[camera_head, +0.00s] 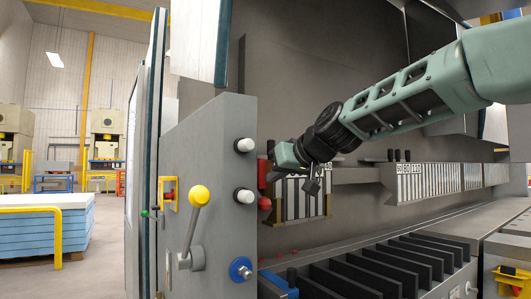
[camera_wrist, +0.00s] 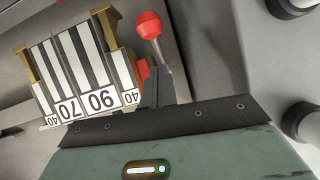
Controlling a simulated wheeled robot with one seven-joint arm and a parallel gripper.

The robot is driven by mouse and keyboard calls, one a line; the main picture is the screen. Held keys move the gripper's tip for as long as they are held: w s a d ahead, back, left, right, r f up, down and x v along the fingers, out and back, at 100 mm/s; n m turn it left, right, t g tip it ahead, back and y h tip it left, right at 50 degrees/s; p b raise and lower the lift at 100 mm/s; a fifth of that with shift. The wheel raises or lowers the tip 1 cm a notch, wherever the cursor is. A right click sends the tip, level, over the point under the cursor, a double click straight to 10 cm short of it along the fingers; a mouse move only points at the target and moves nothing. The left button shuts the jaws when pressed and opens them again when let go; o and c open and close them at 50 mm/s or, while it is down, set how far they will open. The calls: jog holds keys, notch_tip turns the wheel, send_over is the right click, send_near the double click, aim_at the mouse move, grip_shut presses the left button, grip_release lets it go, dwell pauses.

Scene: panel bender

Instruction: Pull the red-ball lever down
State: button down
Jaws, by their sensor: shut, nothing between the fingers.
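The red ball (camera_head: 264,203) shows at the right edge of the grey panel in the head view, beside a striped black-and-white block. In the wrist view the red-ball lever (camera_wrist: 149,25) has its ball at the top centre, and its pale rod runs down behind my dark fingers. My gripper (camera_head: 312,184) is shut and empty, a little up and right of the ball in the head view. Its dark fingers (camera_wrist: 156,88) also show in the wrist view, below the ball and apart from it. Whether they touch the rod I cannot tell. The lever's base is hidden.
A yellow-ball lever (camera_head: 199,195) stands on the grey panel (camera_head: 220,130), with white knobs and a blue-ringed knob (camera_head: 241,269) near it. The striped block (camera_wrist: 85,65) with numbers is close to my fingers. Black slotted bars (camera_head: 380,270) lie below.

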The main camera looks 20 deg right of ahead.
aim_at(268, 200)
jog(key=f+b, duration=0.1)
jog(key=b, duration=0.3)
jog(key=f+t+b, duration=0.1)
jog(key=f+b, duration=0.1)
jog(key=b, duration=0.2)
jog(key=f+t+b, duration=0.1)
jog(key=f+b, duration=0.1)
jog(key=b, duration=0.2)
jog(key=shift+w+a+y, duration=0.1)
jog(key=shift+w+y, duration=0.2)
jog(key=shift+w, duration=0.05)
jog(key=shift+f, duration=0.35)
